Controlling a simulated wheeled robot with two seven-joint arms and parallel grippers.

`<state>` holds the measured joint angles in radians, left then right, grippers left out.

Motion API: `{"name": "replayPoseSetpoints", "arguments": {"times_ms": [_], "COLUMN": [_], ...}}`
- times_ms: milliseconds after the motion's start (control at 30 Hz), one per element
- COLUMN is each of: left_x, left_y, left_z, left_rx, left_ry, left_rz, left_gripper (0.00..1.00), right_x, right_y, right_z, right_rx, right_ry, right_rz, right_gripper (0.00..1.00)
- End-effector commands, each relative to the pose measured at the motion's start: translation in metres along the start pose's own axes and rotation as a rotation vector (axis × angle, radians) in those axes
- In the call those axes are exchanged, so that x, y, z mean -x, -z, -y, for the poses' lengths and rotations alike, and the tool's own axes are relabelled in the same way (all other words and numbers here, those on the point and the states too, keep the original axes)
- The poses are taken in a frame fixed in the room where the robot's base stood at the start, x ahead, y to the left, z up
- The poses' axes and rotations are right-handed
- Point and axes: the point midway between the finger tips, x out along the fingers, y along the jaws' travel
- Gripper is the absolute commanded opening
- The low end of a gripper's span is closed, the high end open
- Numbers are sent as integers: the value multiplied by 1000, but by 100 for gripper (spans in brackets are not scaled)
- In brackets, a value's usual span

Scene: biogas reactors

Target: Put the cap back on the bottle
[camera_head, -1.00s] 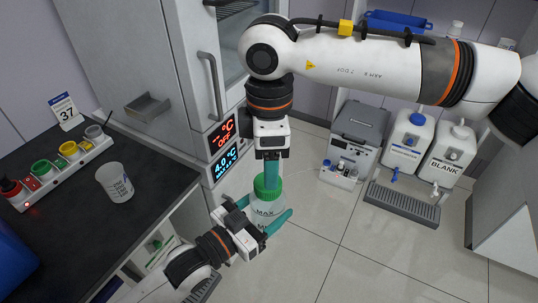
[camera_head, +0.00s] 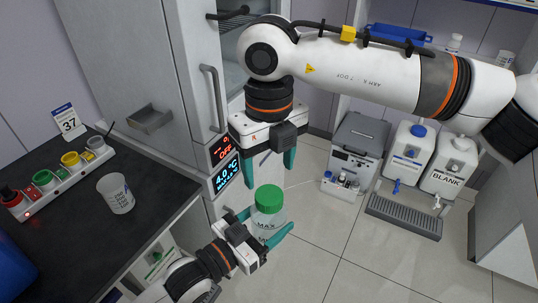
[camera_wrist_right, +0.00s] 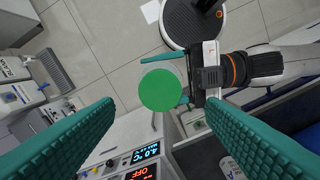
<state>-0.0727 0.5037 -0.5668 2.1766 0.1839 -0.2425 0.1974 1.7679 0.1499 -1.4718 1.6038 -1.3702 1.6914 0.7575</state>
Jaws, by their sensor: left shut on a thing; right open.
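A clear bottle (camera_head: 266,226) with a green cap (camera_head: 269,198) stands upright in my left gripper (camera_head: 268,232), which is shut around its body. The cap sits on the bottle's mouth; I cannot tell how tightly. My right gripper (camera_head: 270,170) is above the bottle, open and empty, with its green fingers spread to either side. In the right wrist view, the green cap (camera_wrist_right: 160,90) shows from above between the open fingers, apart from both. The cap hides most of the bottle there.
A fridge with temperature displays (camera_head: 225,160) stands close behind the grippers. White canisters (camera_head: 449,165) and a grey device (camera_head: 354,150) stand at right. The floor in front is clear.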

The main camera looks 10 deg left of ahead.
Motion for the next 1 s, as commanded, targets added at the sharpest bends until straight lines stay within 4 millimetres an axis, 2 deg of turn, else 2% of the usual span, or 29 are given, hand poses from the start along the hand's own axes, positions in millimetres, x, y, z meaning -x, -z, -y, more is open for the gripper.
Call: {"name": "replayPoseSetpoints", "arguments": {"times_ms": [400,600,800,1000], "left_x": [0,0,0,0], "left_y": [-2,-2,-2,-2], "left_z": [0,0,0,0], "left_rx": [-1,-1,-1,-1], "left_ry": [0,0,0,0], "left_rz": [6,6,6,6], "left_gripper": [2,2,2,2], "right_x": [8,11,13,13], "right_y": [0,1,1,1], "right_z": [0,0,0,0], "right_rx": [981,1375,1592,1642], "right_ry": [0,1,2,1], "right_rz": [1,0,1,1], "right_gripper": [64,64,64,64]}}
